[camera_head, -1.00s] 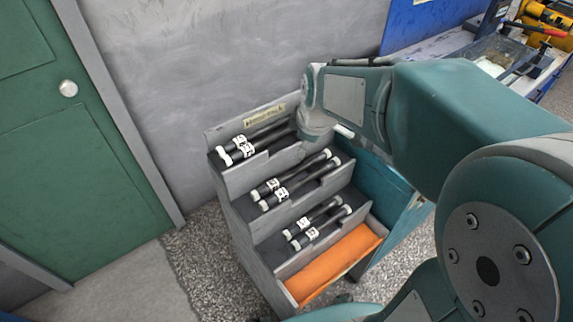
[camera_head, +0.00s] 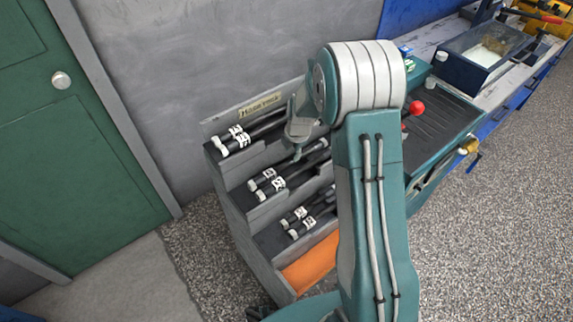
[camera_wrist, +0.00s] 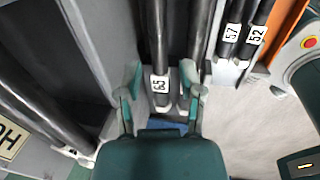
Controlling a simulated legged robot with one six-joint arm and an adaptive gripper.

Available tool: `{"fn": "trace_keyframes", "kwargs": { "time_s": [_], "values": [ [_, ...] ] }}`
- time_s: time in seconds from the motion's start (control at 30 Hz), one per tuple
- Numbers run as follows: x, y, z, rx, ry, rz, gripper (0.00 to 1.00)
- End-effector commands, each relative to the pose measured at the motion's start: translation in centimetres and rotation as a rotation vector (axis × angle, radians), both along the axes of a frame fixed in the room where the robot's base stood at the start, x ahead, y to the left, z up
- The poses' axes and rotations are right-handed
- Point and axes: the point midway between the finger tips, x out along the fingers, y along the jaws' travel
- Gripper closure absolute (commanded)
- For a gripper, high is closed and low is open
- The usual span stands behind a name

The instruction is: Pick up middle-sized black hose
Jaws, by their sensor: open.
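The middle step of the hose rack holds two black hoses with white labels and pale ends. One, labelled 65 (camera_wrist: 158,40), lies between my gripper's fingers in the wrist view. A second middle-step hose (camera_wrist: 200,35) runs beside it, partly hidden by the right finger. My gripper (camera_wrist: 160,78) is open, its fingers on either side of the 65 hose. I cannot tell whether they touch it. In the head view, the middle hoses (camera_head: 275,185) show their labelled ends, and my gripper (camera_head: 297,134) hangs above that step, partly hidden by my arm.
The grey stepped rack (camera_head: 235,190) has upper hoses (camera_head: 235,142) behind and lower hoses (camera_head: 297,228), labelled 57 and 52, in front. An orange panel (camera_head: 310,265) is at its foot. A wall stands close behind. A workbench (camera_head: 490,100) is to the right.

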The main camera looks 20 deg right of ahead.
Motion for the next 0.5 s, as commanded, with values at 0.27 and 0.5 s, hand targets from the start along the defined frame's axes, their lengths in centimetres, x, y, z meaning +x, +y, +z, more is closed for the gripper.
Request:
{"fn": "trace_keyframes", "kwargs": {
  "time_s": [0.27, 0.5],
  "values": [
    [0.6, 0.2, -2.7, 0.0, 0.0, -0.002, 0.51],
    [1.4, 0.3, -6.2, 0.001, 0.001, -0.002, 0.51]
  ]
}}
